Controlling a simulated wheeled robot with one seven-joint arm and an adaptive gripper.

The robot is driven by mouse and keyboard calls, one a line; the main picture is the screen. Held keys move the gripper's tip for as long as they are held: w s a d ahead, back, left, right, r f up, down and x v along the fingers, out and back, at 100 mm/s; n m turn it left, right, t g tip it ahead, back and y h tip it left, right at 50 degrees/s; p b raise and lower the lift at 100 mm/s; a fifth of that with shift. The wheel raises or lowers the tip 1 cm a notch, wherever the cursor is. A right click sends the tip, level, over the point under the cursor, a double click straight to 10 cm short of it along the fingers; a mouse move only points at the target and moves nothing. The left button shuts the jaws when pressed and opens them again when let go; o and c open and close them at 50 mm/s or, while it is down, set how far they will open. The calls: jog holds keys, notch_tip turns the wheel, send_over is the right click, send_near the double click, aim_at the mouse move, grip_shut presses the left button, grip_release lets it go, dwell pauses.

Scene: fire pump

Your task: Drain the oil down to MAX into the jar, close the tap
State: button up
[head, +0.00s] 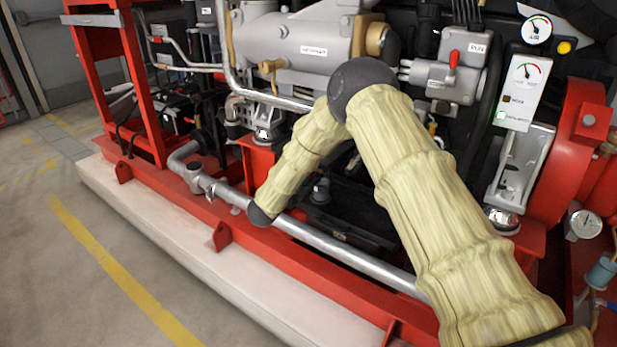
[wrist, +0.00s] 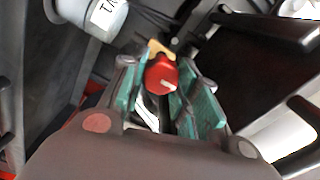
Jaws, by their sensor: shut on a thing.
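In the wrist view my gripper (wrist: 164,82) has its green-padded fingers on both sides of a red knob (wrist: 162,76) with a pale mark on its face. The gripper is shut on this knob, which looks like the tap handle. A small brass-coloured piece (wrist: 160,47) shows just beyond it. I cannot tell from the knob's angle whether the tap is open or closed. In the head view my sleeved arm reaches down into the engine frame, and the gripper is hidden. I cannot make out the jar, the oil or a MAX mark in either view.
A grey cylinder (wrist: 103,14) with a partly readable label is close by at upper left in the wrist view. Clear floor (head: 60,270) lies at the left.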

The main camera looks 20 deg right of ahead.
jog(key=shift+f+m, duration=0.1)
jog(key=shift+m, duration=0.2)
jog(key=shift+s, duration=0.1)
jog(key=o, duration=1)
jog(key=shift+a, duration=0.1)
jog(key=v, duration=1.1)
jog(key=shift+s+a, duration=0.3)
